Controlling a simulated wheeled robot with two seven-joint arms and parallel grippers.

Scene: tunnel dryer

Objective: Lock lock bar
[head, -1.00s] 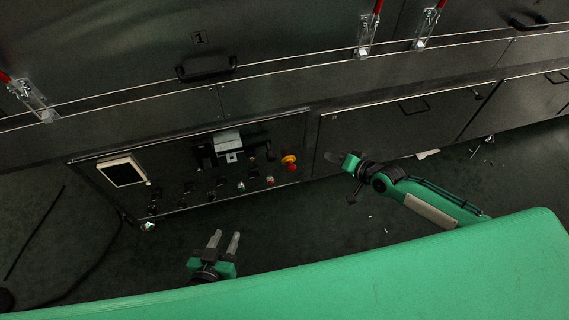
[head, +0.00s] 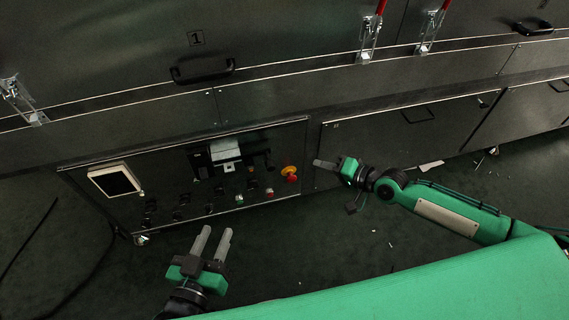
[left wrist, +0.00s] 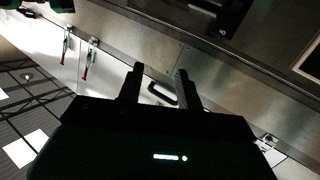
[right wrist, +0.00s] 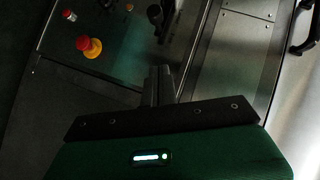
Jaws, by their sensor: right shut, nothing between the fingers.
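Two lock bars with red handles on metal latch plates, the nearer one (head: 370,34) and the one to its right (head: 429,32), sit on the dryer's front at the top right of the head view. Another latch plate (head: 22,101) is at the far left edge; its handle is out of frame. The left wrist view shows two red-handled latches (left wrist: 88,60) at upper left. My left gripper (head: 213,238) is open and empty, low in front of the control panel, apart from every latch. My right gripper (head: 319,163) is shut and empty, beside the panel's right edge, below the latches.
The control panel (head: 150,208) has a screen (head: 114,180), several knobs and a red-yellow emergency stop (head: 289,173). A black door handle (head: 203,70) projects above it. Lower doors (head: 400,135) continue right. Dark floor lies in front, with small scraps (head: 431,165).

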